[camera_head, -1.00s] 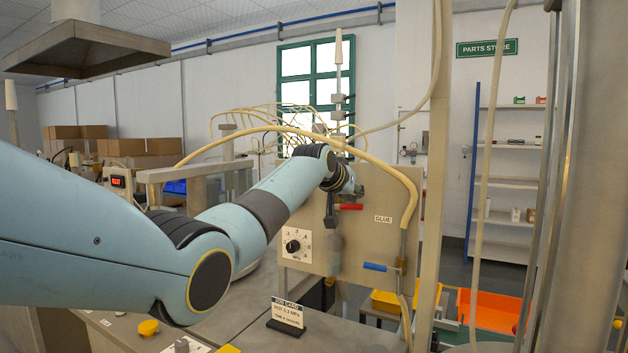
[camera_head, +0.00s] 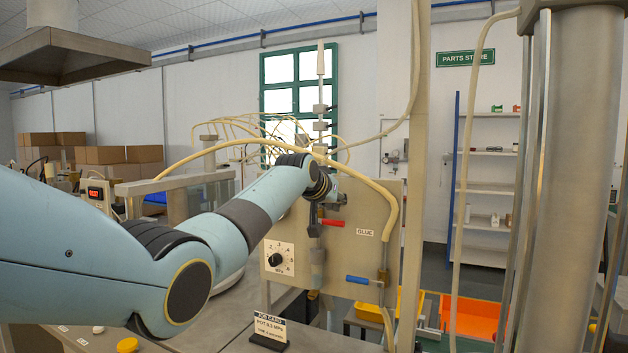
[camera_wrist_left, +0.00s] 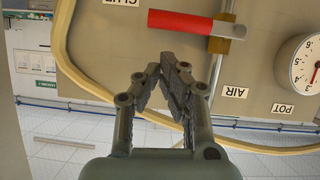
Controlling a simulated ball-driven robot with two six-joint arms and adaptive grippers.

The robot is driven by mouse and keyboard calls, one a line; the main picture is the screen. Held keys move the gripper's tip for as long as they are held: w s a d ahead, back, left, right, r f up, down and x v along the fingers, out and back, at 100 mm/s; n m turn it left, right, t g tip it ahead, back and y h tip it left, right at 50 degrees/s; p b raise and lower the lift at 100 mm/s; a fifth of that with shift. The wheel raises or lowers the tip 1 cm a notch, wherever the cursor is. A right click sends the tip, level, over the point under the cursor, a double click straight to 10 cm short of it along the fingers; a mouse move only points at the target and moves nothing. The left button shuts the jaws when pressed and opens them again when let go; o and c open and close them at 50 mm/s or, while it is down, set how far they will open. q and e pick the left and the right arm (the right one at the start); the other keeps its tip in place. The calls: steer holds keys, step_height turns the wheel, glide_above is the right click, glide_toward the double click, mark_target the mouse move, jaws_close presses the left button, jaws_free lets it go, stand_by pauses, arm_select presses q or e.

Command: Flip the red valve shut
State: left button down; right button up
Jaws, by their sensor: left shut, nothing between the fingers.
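The red valve (camera_head: 333,222) is a red lever on the upper part of the beige panel, lying roughly level with its free end to the right. In the upside-down left wrist view its red handle (camera_wrist_left: 182,21) runs out from a brass-coloured fitting (camera_wrist_left: 229,29). My left gripper (camera_head: 331,203) is just above it in the head view. In the wrist view its closed fingertips (camera_wrist_left: 175,60) are empty and show a small gap in the picture from the handle; depth is hard to judge. My right gripper is not in view.
The panel (camera_head: 340,260) also bears a blue-handled valve (camera_head: 362,280), a dial (camera_head: 279,257) and a GLUE label (camera_head: 365,232). A yellow hose (camera_head: 365,180) arches over it. A job card (camera_head: 268,330) stands in front. A tall post (camera_head: 415,190) rises to its right.

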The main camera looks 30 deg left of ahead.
arm_select(q)
step_height(320, 180, up, 3)
steer(key=shift+w+p, duration=0.15)
steer(key=shift+p, duration=0.6)
steer(key=b+v, duration=0.3)
steer(key=v, duration=0.6)
steer(key=shift+s+d+f, duration=0.2)
steer(key=shift+s+f, duration=0.05)
steer(key=shift+s, duration=0.15)
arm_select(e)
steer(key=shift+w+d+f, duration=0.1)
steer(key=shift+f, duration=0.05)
